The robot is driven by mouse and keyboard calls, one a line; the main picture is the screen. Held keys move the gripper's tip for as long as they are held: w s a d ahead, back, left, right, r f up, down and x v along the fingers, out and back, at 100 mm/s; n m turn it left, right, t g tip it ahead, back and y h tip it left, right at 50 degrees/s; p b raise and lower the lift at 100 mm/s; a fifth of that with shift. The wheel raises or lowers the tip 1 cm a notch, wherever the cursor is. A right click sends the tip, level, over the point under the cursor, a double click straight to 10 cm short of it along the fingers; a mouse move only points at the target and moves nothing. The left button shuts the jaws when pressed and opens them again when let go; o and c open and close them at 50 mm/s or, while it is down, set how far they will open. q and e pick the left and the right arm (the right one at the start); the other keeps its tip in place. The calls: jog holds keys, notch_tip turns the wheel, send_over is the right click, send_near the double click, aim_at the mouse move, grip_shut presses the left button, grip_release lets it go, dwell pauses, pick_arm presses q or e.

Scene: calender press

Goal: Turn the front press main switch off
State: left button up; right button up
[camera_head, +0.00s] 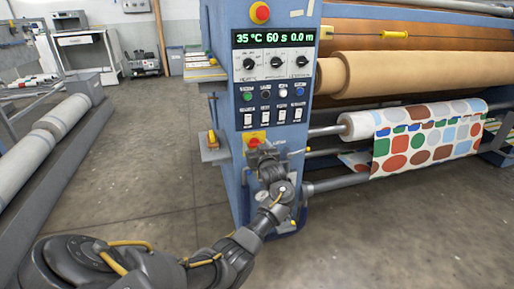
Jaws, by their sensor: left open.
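The front press main switch (253,138) is a red knob on a yellow plate, low on the front of the blue press column (232,200). Its lower part is hidden behind my left gripper. My left gripper (262,152) is open, just below and in front of the switch, with my arm reaching up from the bottom left. I cannot tell whether the fingers touch the knob, or which way the knob is turned. My right gripper is not in view.
Above the switch are several white rocker switches (264,116), coloured buttons, black dials (276,63) and a lit display (274,37) reading 35 °C, 60 s, 0.0 m. A red emergency button (260,12) sits on top. Patterned fabric (425,140) hangs at right.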

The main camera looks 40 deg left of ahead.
pick_arm(q)
jog(key=c, duration=1)
